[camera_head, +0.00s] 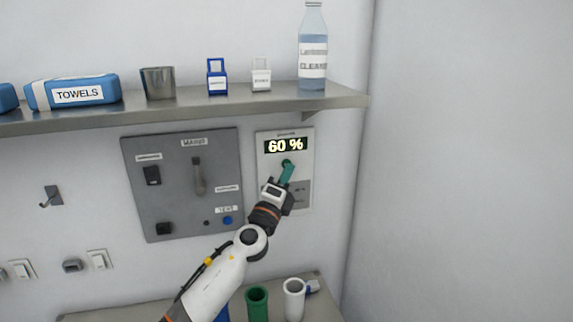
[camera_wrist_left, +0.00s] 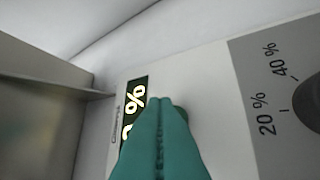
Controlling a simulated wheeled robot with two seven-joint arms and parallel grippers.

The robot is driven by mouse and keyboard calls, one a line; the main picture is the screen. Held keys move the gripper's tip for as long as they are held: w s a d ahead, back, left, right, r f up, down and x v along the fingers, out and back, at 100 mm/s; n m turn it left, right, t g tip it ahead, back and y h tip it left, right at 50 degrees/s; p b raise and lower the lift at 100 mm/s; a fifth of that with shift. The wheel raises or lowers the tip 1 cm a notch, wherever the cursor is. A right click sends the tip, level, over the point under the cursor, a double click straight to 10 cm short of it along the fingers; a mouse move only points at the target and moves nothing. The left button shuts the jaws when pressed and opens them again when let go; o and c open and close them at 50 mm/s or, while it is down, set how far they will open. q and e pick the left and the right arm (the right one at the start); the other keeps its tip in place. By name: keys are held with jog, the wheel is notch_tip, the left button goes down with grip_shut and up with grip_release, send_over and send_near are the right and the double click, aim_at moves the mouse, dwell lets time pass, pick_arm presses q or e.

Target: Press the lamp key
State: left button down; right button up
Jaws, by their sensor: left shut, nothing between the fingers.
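A white wall panel (camera_head: 307,148) carries a lit display (camera_head: 286,145) reading "60 %". A round dark green key (camera_head: 287,162) sits just below the display; I take it for the lamp key. My left gripper (camera_head: 287,173) has teal fingers, shut and empty, with the tips at this key. In the left wrist view the shut fingers (camera_wrist_left: 160,125) cover most of the key, and only a green edge (camera_wrist_left: 181,113) shows beside them. I cannot tell whether the tips touch it or press it in. My right gripper is not in view.
A grey dial area (camera_wrist_left: 262,95) marked 20 % and 40 % lies beside the fingers. A grey switch panel (camera_head: 180,215) is to the left. A shelf (camera_head: 200,104) with a bottle (camera_head: 313,50) and boxes juts out above. Green (camera_head: 257,305) and white (camera_head: 294,300) cylinders stand below.

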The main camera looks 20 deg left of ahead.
pick_arm(q)
jog(key=shift+s+d, duration=0.15)
jog(key=shift+s+d+p, duration=0.4)
jog(key=shift+s+d, duration=0.15)
jog(key=shift+s, duration=0.25)
jog(key=shift+s+d+p, duration=0.45)
jog(key=shift+s+d, duration=0.05)
jog(key=shift+s, duration=0.35)
jog(key=shift+s+d+p, duration=0.4)
jog(key=shift+s+d, duration=0.15)
jog(key=shift+s, duration=0.25)
